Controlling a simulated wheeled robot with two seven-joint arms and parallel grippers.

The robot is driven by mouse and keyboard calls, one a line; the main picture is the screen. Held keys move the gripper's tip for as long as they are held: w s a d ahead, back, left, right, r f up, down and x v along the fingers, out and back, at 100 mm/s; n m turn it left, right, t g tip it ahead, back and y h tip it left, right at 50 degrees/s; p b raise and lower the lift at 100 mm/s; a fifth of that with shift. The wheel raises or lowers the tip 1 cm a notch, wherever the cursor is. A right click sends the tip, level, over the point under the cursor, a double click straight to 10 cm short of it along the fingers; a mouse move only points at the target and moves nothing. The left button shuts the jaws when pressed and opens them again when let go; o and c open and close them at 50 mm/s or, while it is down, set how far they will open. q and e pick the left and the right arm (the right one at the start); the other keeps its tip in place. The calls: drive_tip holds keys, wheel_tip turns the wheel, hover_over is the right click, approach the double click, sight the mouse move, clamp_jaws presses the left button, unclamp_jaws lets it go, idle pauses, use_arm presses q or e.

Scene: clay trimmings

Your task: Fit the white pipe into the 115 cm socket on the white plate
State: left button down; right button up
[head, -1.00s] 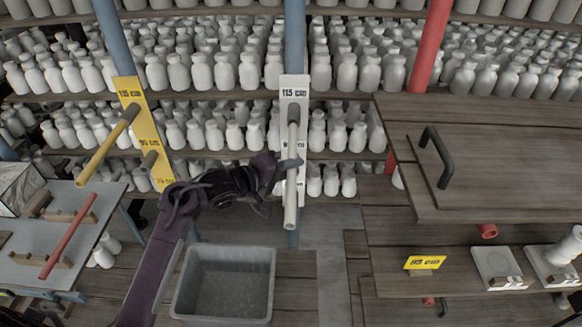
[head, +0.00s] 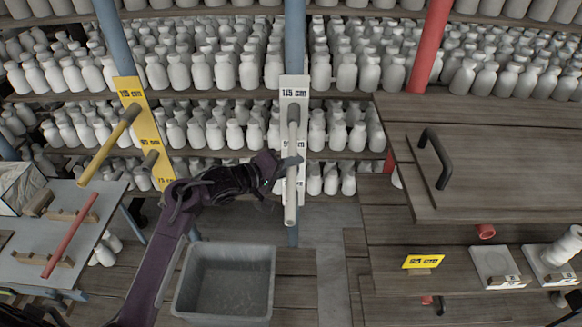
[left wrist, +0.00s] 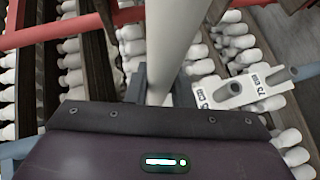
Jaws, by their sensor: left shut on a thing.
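The white pipe (head: 292,185) points out from the white plate (head: 302,84), which is fixed to a blue post. Its far end lies just under the 115 cm label (head: 294,93), over that socket's place. I cannot tell how deep it sits. My left gripper (head: 291,161) is shut around the pipe's middle, and the near end sticks out below. In the left wrist view the pipe (left wrist: 175,35) runs up from the gripper (left wrist: 160,88). The plate (left wrist: 255,96) there shows lower sockets, one marked 75 cm. My right gripper is not in view.
A yellow plate (head: 131,97) with a yellow pipe (head: 107,147) stands at left. A grey bin (head: 226,245) is below my left arm. A wooden cabinet (head: 490,150) with a black handle (head: 435,157) fills the right. Shelves of white bottles stand behind.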

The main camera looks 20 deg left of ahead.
sight(291, 140)
use_arm(q)
drive_tip(key=shift+w+a, duration=0.2)
drive_tip(key=shift+w, duration=0.45)
drive_tip(key=shift+w+a, duration=0.2)
drive_tip(key=shift+w, duration=0.5)
drive_tip(key=shift+w+a, duration=0.2)
drive_tip(key=shift+w, duration=0.45)
drive_tip(key=shift+w+a+b, duration=0.2)
drive_tip(key=shift+w+b, duration=0.05)
drive_tip(key=shift+w, duration=0.55)
drive_tip(key=shift+w+a+b, duration=0.2)
drive_tip(key=shift+w+a, duration=0.05)
drive_tip(key=shift+w, duration=0.55)
drive_tip(key=shift+w+a+b, duration=0.2)
drive_tip(key=shift+w+b, duration=0.05)
drive_tip(key=shift+w, duration=0.55)
drive_tip(key=c, duration=1.2)
unclamp_jaws()
drive_tip(key=shift+o, duration=0.2)
drive_tip(key=shift+s+a, duration=0.15)
drive_tip(key=shift+s, duration=0.05)
drive_tip(key=b+v, duration=0.2)
drive_tip(key=v, duration=0.5)
drive_tip(key=shift+s, duration=0.15)
